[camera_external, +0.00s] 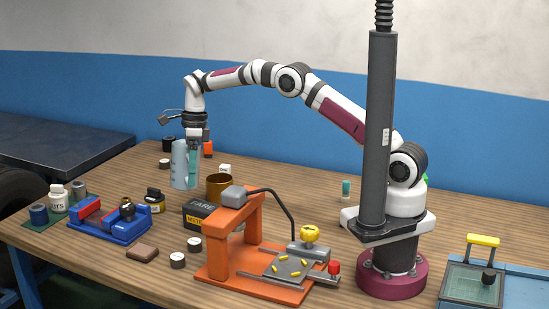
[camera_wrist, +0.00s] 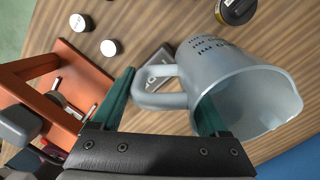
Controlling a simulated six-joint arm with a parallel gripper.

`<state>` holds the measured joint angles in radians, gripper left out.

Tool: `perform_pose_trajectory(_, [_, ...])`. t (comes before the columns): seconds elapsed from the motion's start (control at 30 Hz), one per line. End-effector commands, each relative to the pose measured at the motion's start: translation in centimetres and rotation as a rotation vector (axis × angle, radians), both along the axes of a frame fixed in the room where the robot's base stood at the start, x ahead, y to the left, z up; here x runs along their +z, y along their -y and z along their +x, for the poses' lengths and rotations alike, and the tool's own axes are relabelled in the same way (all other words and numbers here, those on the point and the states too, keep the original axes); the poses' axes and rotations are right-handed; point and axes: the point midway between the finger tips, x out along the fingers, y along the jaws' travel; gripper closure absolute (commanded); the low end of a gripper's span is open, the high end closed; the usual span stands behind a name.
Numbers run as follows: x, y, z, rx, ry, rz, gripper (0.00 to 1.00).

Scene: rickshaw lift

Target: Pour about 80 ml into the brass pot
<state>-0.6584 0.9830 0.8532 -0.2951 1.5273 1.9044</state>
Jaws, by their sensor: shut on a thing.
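A translucent blue-grey measuring jug (camera_external: 180,166) is held by my gripper (camera_external: 194,150), left of the brass pot. It looks about upright. In the wrist view the jug (camera_wrist: 222,75) has dark markings, a spout at the right and its handle between my teal fingers (camera_wrist: 163,100). How much liquid it holds I cannot tell. The brass pot (camera_external: 215,184) stands open-topped behind the dark scale box (camera_external: 200,214), partly hidden by the orange press. I cannot make out the pot in the wrist view.
The orange press (camera_external: 233,255) stands close in front of the pot. A blue vise (camera_external: 110,222), a black-and-yellow jar (camera_external: 154,199) and a brown block (camera_external: 142,252) lie to the left. Small pale-topped cylinders (camera_external: 178,260) stand in front. The table's back right is mostly clear.

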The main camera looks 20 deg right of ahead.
Motion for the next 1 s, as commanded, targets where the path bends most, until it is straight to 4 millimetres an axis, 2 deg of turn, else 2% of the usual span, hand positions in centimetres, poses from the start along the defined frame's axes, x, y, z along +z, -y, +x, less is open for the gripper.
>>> perform_pose_trajectory(0.3, [1.0,1.2,0.7,-0.004,-0.095,0.181,1.00])
perform_pose_trajectory(0.53, [-0.1,2.2,1.2,-0.006,-0.167,0.304,1.00])
perform_pose_trajectory(1.0, [0.2,3.9,2.1,-0.005,-0.313,0.580,1.00])
